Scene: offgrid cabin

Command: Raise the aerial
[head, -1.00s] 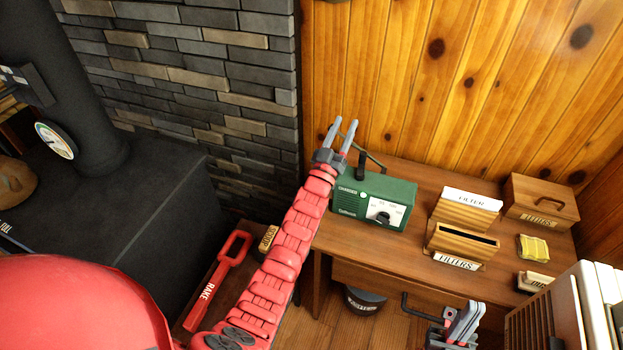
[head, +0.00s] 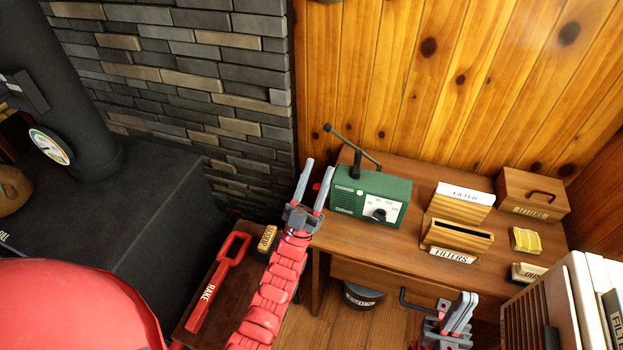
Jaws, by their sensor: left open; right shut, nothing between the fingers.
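The green radio box (head: 347,205) with a white dial panel stands on the desk's left end. Its dark aerial (head: 344,141) lies slanted across a short black post at the box's back. The aerial's knobbed end is up at the left and its other end is low at the right. My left gripper (head: 314,170) is open and empty, just left of the box in the picture, with its fingertips below the knobbed end and apart from it. My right gripper (head: 464,310) is shut and empty at the desk's front, lower right.
The desk (head: 402,240) also holds filter boxes (head: 457,236), a letters box (head: 532,196) and a yellow pack (head: 525,240). A red rake (head: 218,283) lies on a low table at left. The black stove (head: 140,215) stands further left. A cream cabinet (head: 550,300) is at lower right.

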